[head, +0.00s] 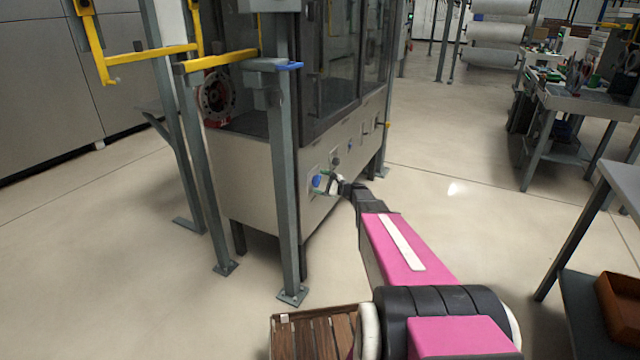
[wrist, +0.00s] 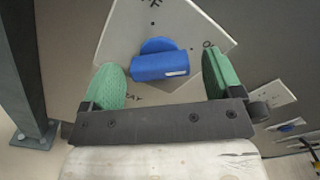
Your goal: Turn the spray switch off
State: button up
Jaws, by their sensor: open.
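The spray switch (wrist: 160,66) is a blue knob with a raised bar handle and a small white mark at its right end. It sits on a white plate (wrist: 188,22) with partly hidden dark lettering. In the wrist view my gripper (wrist: 168,80) is open, its two green fingertips on the left and right of the knob with a gap on each side. I cannot tell whether the fingers reach the knob's depth. In the head view the blue knob (head: 317,181) shows on the cabinet's front panel, with my gripper (head: 326,184) right at it.
The grey cabinet (head: 255,185) has more small controls (head: 351,146) to the right of the switch. A steel post (head: 285,190) stands close on the left. A workbench (head: 590,100) stands at right, with open floor between.

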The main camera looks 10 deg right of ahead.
jog(key=shift+w+a, duration=0.2)
jog(key=shift+a, duration=0.1)
jog(key=c, duration=0.9)
jog(key=shift+n, duration=9)
